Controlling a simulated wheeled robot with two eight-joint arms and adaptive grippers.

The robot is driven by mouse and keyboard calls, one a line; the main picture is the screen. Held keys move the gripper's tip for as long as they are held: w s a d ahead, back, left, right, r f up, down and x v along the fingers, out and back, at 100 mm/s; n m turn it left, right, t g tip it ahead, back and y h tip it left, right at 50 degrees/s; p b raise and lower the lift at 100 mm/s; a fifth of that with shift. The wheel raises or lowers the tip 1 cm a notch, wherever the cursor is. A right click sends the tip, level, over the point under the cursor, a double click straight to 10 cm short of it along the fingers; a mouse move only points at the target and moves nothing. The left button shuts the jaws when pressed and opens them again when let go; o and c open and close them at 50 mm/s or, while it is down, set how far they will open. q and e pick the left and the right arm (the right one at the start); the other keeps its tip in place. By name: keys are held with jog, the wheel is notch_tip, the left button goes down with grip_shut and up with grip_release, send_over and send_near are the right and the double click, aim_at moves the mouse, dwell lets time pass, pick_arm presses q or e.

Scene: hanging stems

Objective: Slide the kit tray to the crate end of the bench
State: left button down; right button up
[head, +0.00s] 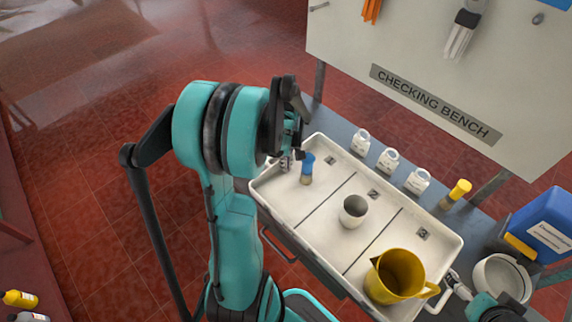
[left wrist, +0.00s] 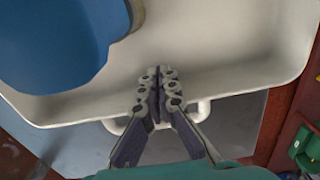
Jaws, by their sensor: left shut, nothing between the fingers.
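The kit tray (head: 320,222) is a long white tray on the bench, with three numbered sections. Section 1 holds a blue-topped item (head: 307,165), section 2 a white cup (head: 354,211), section 3 a yellow jug (head: 397,275). My left gripper (head: 296,151) is at the tray's section 1 end. In the left wrist view my left gripper (left wrist: 158,82) is shut and empty, its fingers over the end rim and across the white end handle (left wrist: 203,111). My right gripper (head: 456,284) is beside the handle at the section 3 end; its grip is unclear. A blue crate (head: 543,226) stands at the right.
Several small white jars (head: 388,160) and a yellow-capped bottle (head: 457,191) stand along the bench behind the tray. A round white bowl (head: 500,277) is close to the tray's right end, before the crate. A sign panel (head: 440,100) rises behind the bench.

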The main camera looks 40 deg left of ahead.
pick_arm(q)
jog(key=a, duration=0.6)
jog(key=w+a, duration=0.1)
jog(key=a, duration=1.3)
jog(key=shift+w, duration=0.2)
jog(key=shift+d, duration=0.1)
